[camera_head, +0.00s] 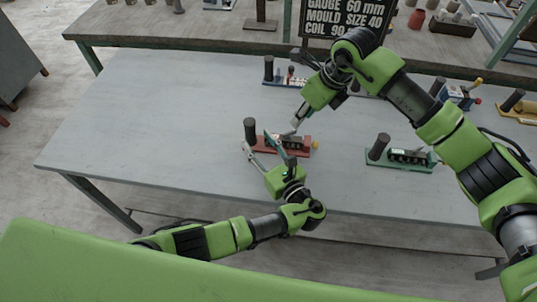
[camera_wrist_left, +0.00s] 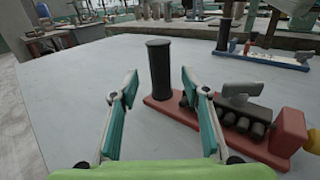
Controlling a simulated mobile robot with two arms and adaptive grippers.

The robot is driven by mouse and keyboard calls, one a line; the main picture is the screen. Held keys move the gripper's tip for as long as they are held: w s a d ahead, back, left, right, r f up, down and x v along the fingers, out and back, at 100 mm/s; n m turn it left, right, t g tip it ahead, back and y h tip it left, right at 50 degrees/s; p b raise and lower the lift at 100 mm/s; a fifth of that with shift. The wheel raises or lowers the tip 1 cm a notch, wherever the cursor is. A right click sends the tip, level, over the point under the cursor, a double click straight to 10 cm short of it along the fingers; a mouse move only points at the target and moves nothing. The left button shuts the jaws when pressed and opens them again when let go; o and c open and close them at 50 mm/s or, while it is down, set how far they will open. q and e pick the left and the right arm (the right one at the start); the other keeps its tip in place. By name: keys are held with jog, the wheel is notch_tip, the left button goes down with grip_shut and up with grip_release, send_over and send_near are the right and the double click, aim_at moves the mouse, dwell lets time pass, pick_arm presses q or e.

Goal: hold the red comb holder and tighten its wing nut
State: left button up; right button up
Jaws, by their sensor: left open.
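The red comb holder (camera_head: 270,148) lies on the grey table, with an upright black post (camera_wrist_left: 159,70) at its left end and a yellow knob (camera_wrist_left: 314,146) at its right. A grey flat piece (camera_wrist_left: 242,101) stands above its dark cylinders; I cannot tell whether this is the wing nut. My left gripper (camera_head: 258,144) is open at the holder's near left side. In the left wrist view its fingers are apart, with the post appearing between them; contact is unclear. My right gripper (camera_head: 294,126) points down just above the holder's middle; its finger gap and any contact are hidden.
A green holder (camera_head: 400,160) stands to the right. A blue-and-white holder (camera_head: 285,80) stands behind, partly covered by my right arm. More holders stand at the far right, and a dark sign (camera_head: 345,18) stands at the back. The table's left side (camera_head: 150,130) is clear.

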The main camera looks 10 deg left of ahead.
aim_at(290, 132)
pick_arm(q)
jog(key=x, duration=0.5)
jog(key=shift+w+a, duration=0.25)
jog(key=shift+w, duration=0.05)
jog(key=shift+c, duration=0.4)
grip_shut()
pick_arm(e)
jog(key=o, duration=0.6)
jog(key=shift+o, duration=0.2)
jog(key=a+f+m, duration=0.1)
jog(key=f, duration=0.2)
jog(key=w+a+f+m+t, duration=0.1)
jog(key=f, duration=0.2)
jog(key=a+f+m, duration=0.1)
jog(key=f, duration=0.2)
jog(key=shift+w+m+h, duration=0.3)
jog(key=shift+w, duration=0.1)
jog(key=shift+c, duration=0.4)
jog(key=c, duration=1)
